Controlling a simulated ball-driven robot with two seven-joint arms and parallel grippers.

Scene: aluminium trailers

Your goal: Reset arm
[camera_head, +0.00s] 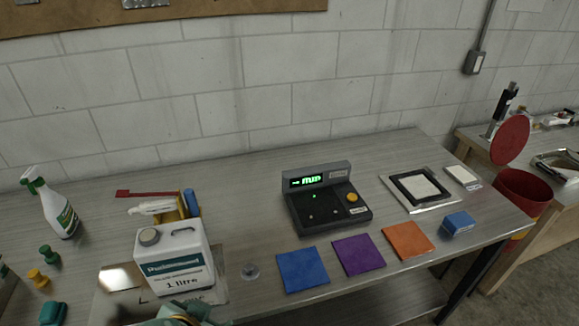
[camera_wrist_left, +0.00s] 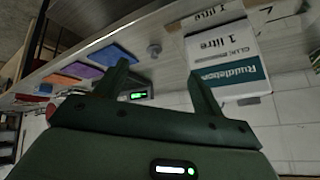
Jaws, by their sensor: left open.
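My left gripper (camera_wrist_left: 158,70) is open in the left wrist view, its two dark green fingers apart with nothing between them. That view is turned over, with the tabletop in its upper part. A greenish part at the bottom edge of the head view, in front of the white jug (camera_head: 174,262), seems to be my left arm; its fingers cannot be made out there. My right gripper is in neither view.
The metal table (camera_head: 262,186) holds a dark device with a green display (camera_head: 326,198), blue (camera_head: 302,270), purple (camera_head: 358,254) and orange (camera_head: 408,240) squares, a spray bottle (camera_head: 52,206) and a framed pad (camera_head: 420,188). A red-lidded bin (camera_head: 520,190) stands at the right.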

